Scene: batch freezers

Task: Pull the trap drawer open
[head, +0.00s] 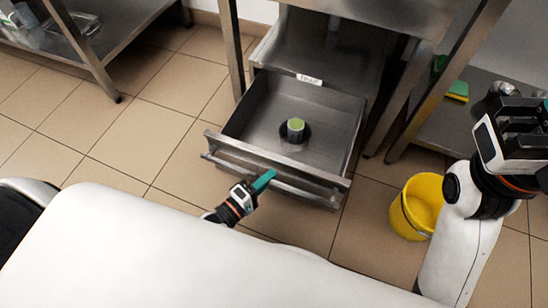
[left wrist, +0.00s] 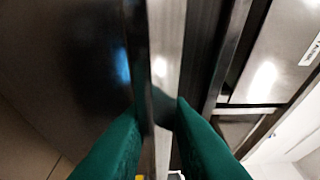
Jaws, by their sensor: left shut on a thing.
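The trap drawer (head: 335,155) is a metal drawer under the steel unit and stands well open in the head view. Inside it sits a dark round fitting with a green top (head: 295,128). A bar handle (head: 305,194) runs along its front. My left gripper (head: 263,181) is at the handle, its green fingers shut on the bar. In the left wrist view the two green fingers (left wrist: 155,135) close on either side of a metal bar (left wrist: 162,60). My right gripper (head: 530,130) is at the right edge, away from the drawer; its fingertips are not clear.
A yellow bucket (head: 417,207) stands on the tiled floor right of the drawer. A steel shelf (head: 430,115) on the right holds a green and yellow sponge (head: 458,91). Another steel table (head: 110,45) is at the upper left. Floor left of the drawer is clear.

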